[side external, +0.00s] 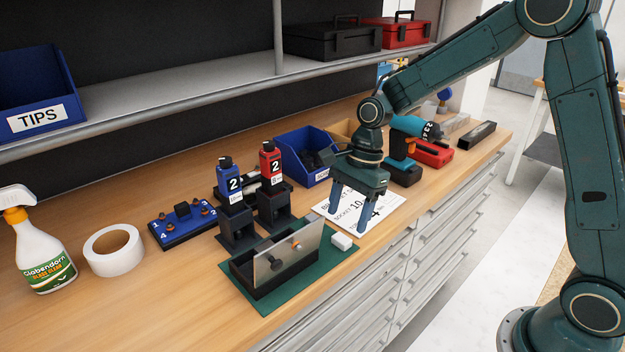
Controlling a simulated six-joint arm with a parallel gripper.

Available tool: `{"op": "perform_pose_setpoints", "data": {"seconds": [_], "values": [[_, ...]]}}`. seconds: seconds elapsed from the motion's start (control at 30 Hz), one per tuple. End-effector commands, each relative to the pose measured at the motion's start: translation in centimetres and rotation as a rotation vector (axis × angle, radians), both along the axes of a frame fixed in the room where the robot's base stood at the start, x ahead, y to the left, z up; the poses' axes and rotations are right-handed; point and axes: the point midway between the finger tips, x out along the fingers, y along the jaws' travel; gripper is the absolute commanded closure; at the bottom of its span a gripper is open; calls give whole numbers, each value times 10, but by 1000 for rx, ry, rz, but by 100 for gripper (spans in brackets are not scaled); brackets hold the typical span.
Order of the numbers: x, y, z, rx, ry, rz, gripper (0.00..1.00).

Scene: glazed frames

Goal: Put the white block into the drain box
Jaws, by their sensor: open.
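A small white block (341,241) lies at the right end of a green mat (335,258), near the bench's front edge. My gripper (348,221) is open, pointing down, with its two blue fingers apart. It appears just behind and above the white block in this view, with nothing seen between the fingers. No box is readably labelled as the drain box. A dark open box (262,292) sits on the green mat, left of the block. A clear pane (299,255) with knobs stands upright at it and hides part of its inside.
Two dark stands (239,236) hold blue and red bottles behind the mat. A blue bin (308,148), a printed sheet (385,203) and a cordless tool (402,160) are near my gripper.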

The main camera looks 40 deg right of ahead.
Motion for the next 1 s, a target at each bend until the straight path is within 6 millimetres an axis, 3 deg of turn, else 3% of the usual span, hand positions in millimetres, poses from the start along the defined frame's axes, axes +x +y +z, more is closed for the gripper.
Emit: {"op": "perform_pose_setpoints", "data": {"seconds": [0.17,0.6,1.0], "values": [[0,1,-6,0,2,0,38],[-1,11,-48,-1,2,1,38],[-1,11,-50,-1,1,0,38]]}}
